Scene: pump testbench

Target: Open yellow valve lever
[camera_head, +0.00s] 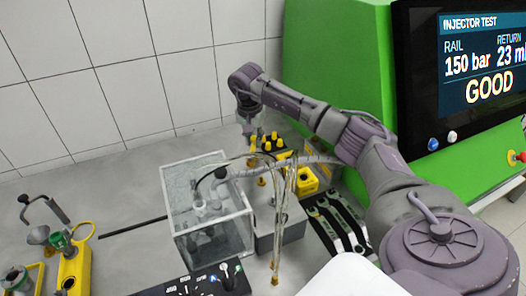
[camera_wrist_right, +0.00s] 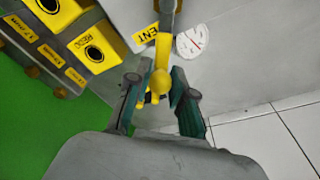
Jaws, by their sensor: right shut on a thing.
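The yellow valve lever (camera_wrist_right: 160,82) stands between the fingers of my right gripper (camera_wrist_right: 156,90) in the right wrist view. It has a rounded end and runs up toward a grey pipe (camera_wrist_right: 170,14). The gripper is shut on the lever. In the head view my right gripper (camera_head: 247,128) is small and points down behind the glass tank, beside a dark block with yellow knobs. The lever cannot be made out clearly there. My left gripper is not in view.
A glass tank (camera_head: 205,240) stands in front of the gripper. The dark block with yellow knobs (camera_head: 267,143) is close on its right. The wrist view shows yellow housings (camera_wrist_right: 95,48) at the left and a white dial (camera_wrist_right: 192,40). A green machine (camera_head: 335,65) stands behind my arm.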

